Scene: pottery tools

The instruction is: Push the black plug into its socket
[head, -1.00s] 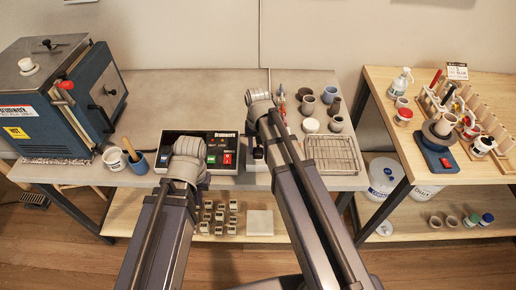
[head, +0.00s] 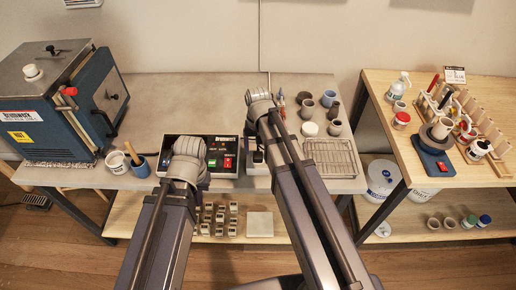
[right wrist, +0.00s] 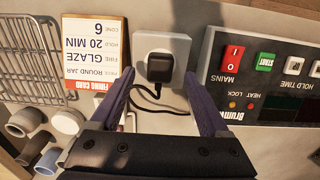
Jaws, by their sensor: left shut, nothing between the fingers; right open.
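The black plug (right wrist: 160,68) is at the face of the white socket plate (right wrist: 178,44) in the right wrist view, with its black cable looping below it. I cannot tell how deep the plug sits. My right gripper (right wrist: 160,84) is open, with one finger on each side of the plug and a gap to it on both sides. In the head view my right gripper (head: 260,100) is over the bench, and its arm mostly hides the plug and socket. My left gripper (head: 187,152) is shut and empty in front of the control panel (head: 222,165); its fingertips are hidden.
In the right wrist view, the firing card (right wrist: 95,50) and wire rack (right wrist: 30,40) stand left of the socket, and the control panel is close on its right. Cups (head: 305,108) stand behind the rack in the head view. The blue kiln (head: 60,105) is at far left.

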